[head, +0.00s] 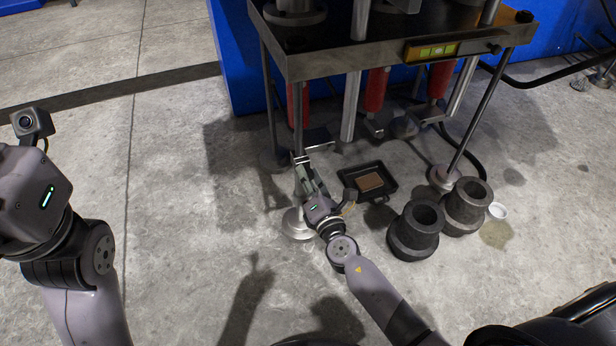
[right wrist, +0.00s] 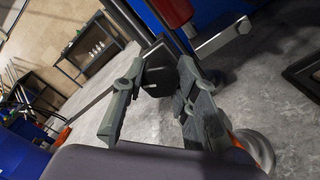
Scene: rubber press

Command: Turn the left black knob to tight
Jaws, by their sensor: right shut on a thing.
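The left black knob (right wrist: 158,72) shows in the right wrist view as a dark, rounded piece between the fingertips. My right gripper (right wrist: 160,84) is shut on it, one finger on each side. In the head view my right gripper (head: 303,168) reaches up to the press's left front, by the left red cylinder (head: 298,104); the knob is hidden there behind the fingers. I cannot read the knob's turn angle or any tight mark. My left arm is at the left edge of the head view, with its fingers out of frame.
The press table (head: 380,60) stands above on metal legs. A black tray (head: 350,182) with a brown block (head: 370,182) lies on the floor right of my gripper. Two dark flanged cylinders (head: 415,232) (head: 465,207) stand further right. The floor at left centre is clear.

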